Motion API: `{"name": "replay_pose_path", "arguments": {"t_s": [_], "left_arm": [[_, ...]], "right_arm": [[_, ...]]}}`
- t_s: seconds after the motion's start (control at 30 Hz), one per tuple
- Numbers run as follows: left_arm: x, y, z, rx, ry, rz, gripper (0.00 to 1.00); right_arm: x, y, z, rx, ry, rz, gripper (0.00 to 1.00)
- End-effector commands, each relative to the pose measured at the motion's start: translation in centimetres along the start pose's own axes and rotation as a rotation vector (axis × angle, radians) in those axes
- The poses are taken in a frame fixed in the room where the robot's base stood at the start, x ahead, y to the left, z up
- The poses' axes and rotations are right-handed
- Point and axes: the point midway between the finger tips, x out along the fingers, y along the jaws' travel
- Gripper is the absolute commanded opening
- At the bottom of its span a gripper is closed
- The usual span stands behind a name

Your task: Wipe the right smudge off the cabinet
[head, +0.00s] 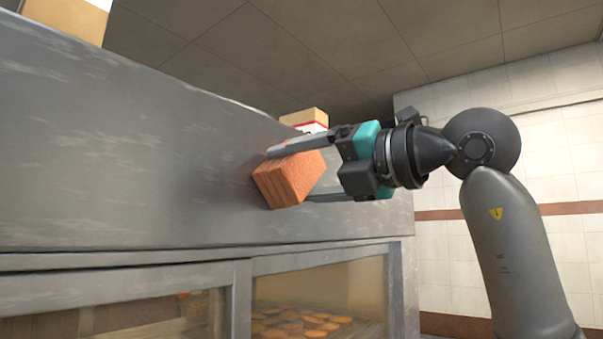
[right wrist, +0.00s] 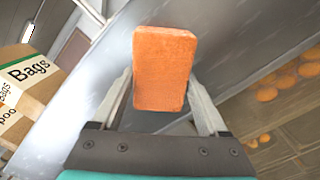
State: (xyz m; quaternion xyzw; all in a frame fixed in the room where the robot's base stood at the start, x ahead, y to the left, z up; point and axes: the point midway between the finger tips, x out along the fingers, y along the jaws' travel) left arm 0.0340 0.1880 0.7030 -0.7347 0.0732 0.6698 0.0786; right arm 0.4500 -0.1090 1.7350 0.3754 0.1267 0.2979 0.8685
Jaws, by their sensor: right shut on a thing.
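My right gripper (head: 290,172) is shut on an orange sponge (head: 288,178). The sponge is tilted and is at the front face of the metal cabinet (head: 110,160), apparently touching it. In the right wrist view the sponge (right wrist: 164,70) sits between the two fingers of the right gripper (right wrist: 163,100), in front of the grey metal face (right wrist: 240,30). I cannot make out a clear smudge; the metal shows pale scuffs, and the part behind the sponge is hidden. My left gripper is not in view.
Boxes stand on top of the cabinet: one at the upper left (head: 68,18), another (head: 306,118) behind my right gripper. The right wrist view shows a box marked Bags (right wrist: 28,75). Below are glass doors (head: 318,290) with round baked goods inside. A tiled wall (head: 560,150) is at right.

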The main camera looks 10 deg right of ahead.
Motion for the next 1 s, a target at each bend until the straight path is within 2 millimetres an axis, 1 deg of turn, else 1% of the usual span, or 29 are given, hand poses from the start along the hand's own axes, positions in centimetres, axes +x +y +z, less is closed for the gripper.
{"name": "replay_pose_path", "arguments": {"t_s": [0.6, 0.73, 1.0], "left_arm": [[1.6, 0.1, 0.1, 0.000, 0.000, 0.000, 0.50], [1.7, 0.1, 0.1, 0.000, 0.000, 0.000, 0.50], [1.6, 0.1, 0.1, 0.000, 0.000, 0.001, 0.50]], "right_arm": [[-5.6, -0.1, 0.1, -0.001, -0.003, 0.000, 0.33], [-6.0, 0.0, 0.1, -0.001, -0.001, 0.000, 0.33], [-6.0, 0.0, 0.1, -0.001, -0.001, 0.000, 0.33]]}}
